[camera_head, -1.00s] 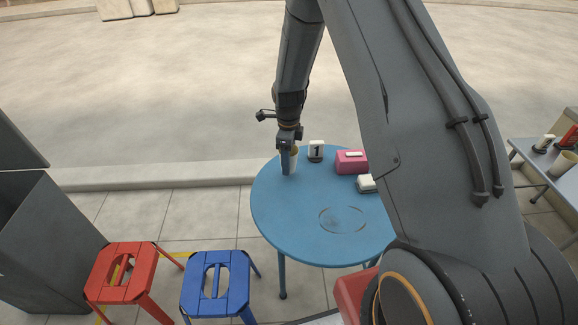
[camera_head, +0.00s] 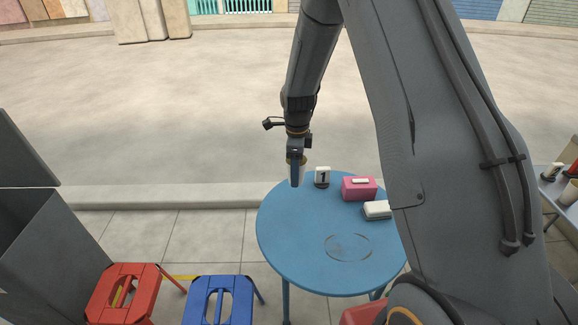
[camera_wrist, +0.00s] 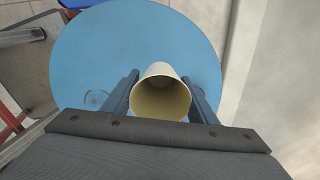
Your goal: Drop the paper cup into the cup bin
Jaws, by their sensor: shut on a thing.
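My gripper (camera_head: 297,180) is shut on a pale paper cup (camera_head: 303,166) near the far left edge of the blue round table. In the head view, the gripper's finger hides much of the cup. In the wrist view, the cup (camera_wrist: 161,84) sits between the two fingers (camera_wrist: 160,98), with its open mouth facing the camera and its inside looking empty. It appears a little above the tabletop. A large grey open-topped box (camera_head: 45,250), which may be the cup bin, stands at the left edge of the head view.
The blue table (camera_head: 300,235) holds a number 1 sign (camera_head: 322,177), a pink box (camera_head: 359,189) and a white block-like item (camera_head: 377,209). A red stool (camera_head: 122,290) and a blue stool (camera_head: 218,300) stand between box and table. Another table with items is at right.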

